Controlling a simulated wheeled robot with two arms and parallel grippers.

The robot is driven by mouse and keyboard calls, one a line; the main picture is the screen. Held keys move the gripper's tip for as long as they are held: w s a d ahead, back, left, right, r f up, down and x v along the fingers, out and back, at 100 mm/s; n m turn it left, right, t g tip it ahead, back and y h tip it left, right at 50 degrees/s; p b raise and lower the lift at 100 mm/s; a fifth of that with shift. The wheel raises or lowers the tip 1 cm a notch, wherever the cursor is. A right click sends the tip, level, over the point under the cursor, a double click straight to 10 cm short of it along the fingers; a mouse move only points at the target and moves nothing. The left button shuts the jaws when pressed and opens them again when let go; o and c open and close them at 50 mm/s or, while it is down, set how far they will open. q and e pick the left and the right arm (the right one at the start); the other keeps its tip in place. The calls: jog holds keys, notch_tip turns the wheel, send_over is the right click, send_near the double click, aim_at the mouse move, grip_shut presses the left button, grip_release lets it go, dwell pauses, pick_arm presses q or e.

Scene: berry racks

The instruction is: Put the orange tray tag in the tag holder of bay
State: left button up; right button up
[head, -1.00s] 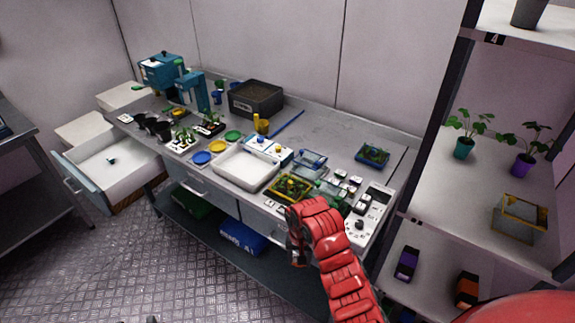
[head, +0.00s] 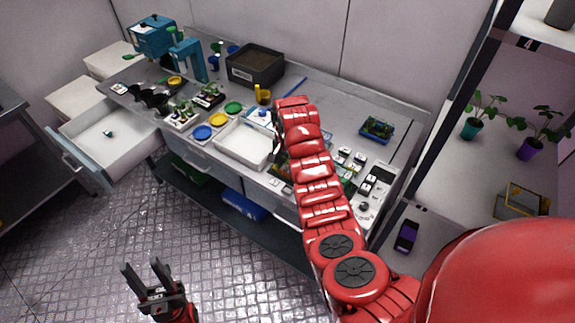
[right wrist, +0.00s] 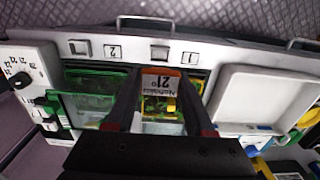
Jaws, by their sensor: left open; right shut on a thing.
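In the right wrist view my right gripper (right wrist: 161,74) is shut on the orange tray tag (right wrist: 158,84), a white card with an orange edge and upside-down print reading 21°. It is held above the bench. Beyond it, the bench's front strip has two small holders: one beside the number 1 (right wrist: 160,53) and one beside the number 2 (right wrist: 79,47). Both look empty of any orange tag. In the head view my right gripper (head: 278,130) is mostly hidden by its red arm. My left gripper (head: 143,266) is open and empty above the floor.
A white tray (head: 243,160) lies on the bench, also in the right wrist view (right wrist: 228,92). A green clear-sided tray (right wrist: 90,90) and a dial panel (right wrist: 20,85) are nearby. A shelf rack (head: 430,180) stands at the right. An open drawer (head: 75,165) juts out left.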

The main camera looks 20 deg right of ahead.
aim_at(288, 191)
jog(key=shift+f+b, duration=1.8)
jog(key=shift+f, duration=2.4)
jog(key=o, duration=1.4)
jog(key=shift+c, duration=0.2)
jog(key=shift+r, duration=0.15)
notch_tip(288, 191, up, 12)
jog(key=p, duration=0.5)
jog(key=shift+w+f, duration=0.1)
jog(key=shift+f, duration=0.1)
